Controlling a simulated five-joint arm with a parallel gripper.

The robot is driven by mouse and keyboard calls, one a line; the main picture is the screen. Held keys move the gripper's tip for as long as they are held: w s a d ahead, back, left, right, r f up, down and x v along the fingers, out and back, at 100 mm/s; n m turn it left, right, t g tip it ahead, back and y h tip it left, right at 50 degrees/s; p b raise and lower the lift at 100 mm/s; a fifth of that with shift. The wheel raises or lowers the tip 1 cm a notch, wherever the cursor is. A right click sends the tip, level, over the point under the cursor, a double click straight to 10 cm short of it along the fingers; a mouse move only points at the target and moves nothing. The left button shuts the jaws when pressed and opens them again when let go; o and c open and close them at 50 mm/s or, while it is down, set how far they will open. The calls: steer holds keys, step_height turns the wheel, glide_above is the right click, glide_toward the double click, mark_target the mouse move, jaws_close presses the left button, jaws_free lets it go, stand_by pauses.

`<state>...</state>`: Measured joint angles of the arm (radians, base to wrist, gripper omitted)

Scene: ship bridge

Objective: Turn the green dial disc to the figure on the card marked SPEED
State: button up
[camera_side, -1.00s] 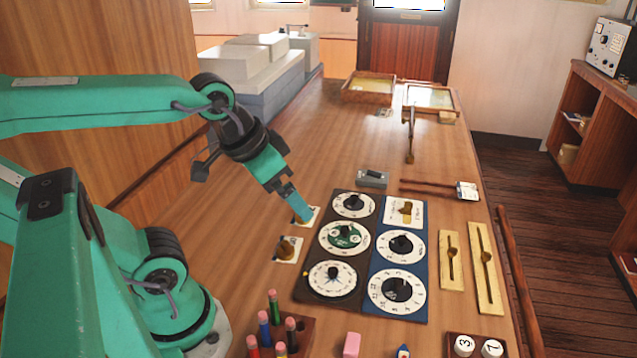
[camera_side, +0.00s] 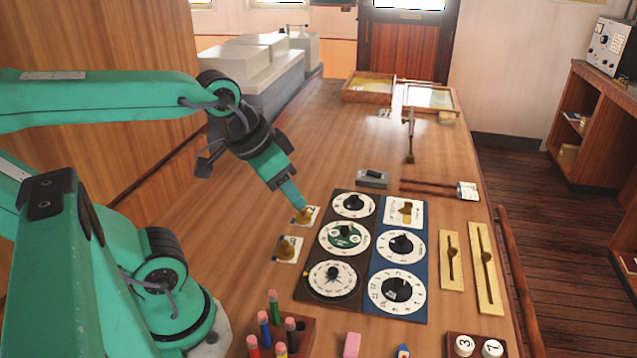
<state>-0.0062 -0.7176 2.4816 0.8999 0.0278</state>
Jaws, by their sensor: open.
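The green dial disc (camera_side: 343,237) sits in the middle of the black panel (camera_side: 311,280), a dark knob at its centre and pale marks on it. My gripper (camera_side: 301,206) is above and left of it, pointing down and right, at the upper of two small white cards. It is open, and its fingertips are close to the brass weight on that card (camera_side: 314,218); I cannot tell whether they touch. A second card (camera_side: 291,259) with a brass weight lies below. The writing on the cards is too small or covered to read, so I cannot tell which says SPEED.
A blue panel (camera_side: 423,215) with more dials stands to the right of the black one. Two brass slider plates (camera_side: 451,285) lie further right. A wooden block with coloured pegs (camera_side: 305,326) is in front. The table left of the cards is clear.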

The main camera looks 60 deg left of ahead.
steer(key=w+a+f+m+g, duration=0.3)
steer(key=w+a+m, duration=0.1)
steer(key=w, duration=0.6)
steer(key=m+g, duration=0.2)
steer(key=m, duration=0.3)
glide_above(345, 228)
step_height(345, 228, down, 11)
steer(key=shift+f, duration=0.15)
steer(key=shift+f, duration=3.9)
steer(key=shift+c, duration=0.2)
steer(key=shift+n, duration=0.3)
jaws_close()
